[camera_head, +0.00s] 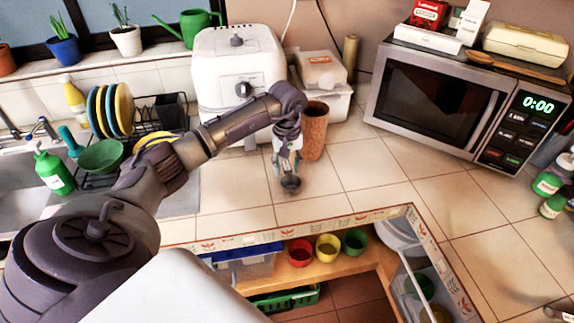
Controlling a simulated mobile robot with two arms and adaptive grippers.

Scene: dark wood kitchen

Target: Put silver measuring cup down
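My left gripper (287,166) reaches in over the tiled counter, in front of the brown cylindrical container. It appears shut on the silver measuring cup (290,184), a small dark grey metallic cup just below the fingers. The cup is low over the counter tiles (250,196), near the inner edge. I cannot tell whether it touches them. The fingers hide its upper part.
The brown container (315,130) stands close behind the gripper, with a white appliance (240,65) behind left. A microwave (440,98) stands at right. Free tiles lie between. The counter edge (330,228) drops to a shelf with coloured cups (327,248).

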